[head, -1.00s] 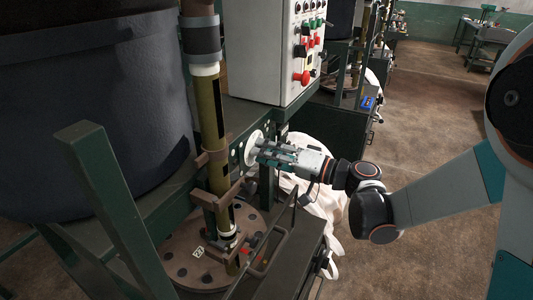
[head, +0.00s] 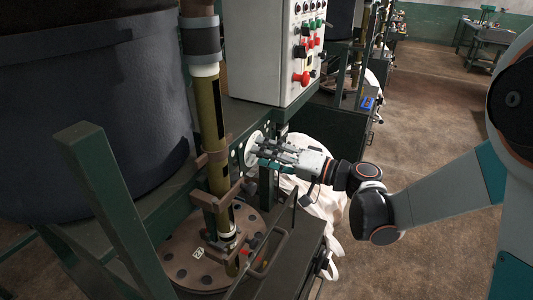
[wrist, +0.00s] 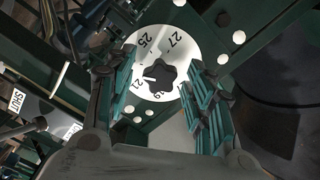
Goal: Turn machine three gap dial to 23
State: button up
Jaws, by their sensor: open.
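The gap dial is a white disc (wrist: 185,37) with black numbers and a dark lobed knob (wrist: 163,77) at its centre. 25, 27, 21 and part of 19 show; 23 is not readable, with a finger over part of the left rim. In the head view the dial (head: 252,148) is on the green frame, partly behind the fingers. My gripper (wrist: 163,92) is open, its teal fingers on either side of the knob. Contact with the knob cannot be made out.
The control box (head: 270,50) with coloured buttons is above the dial. The brown-yellow column (head: 211,135) and large dark bin (head: 95,110) are to the left. White cloth (head: 325,205) hangs below my wrist. Open floor (head: 430,120) lies right.

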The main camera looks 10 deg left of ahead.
jog(key=v, duration=1.2)
jog(key=shift+a, duration=0.1)
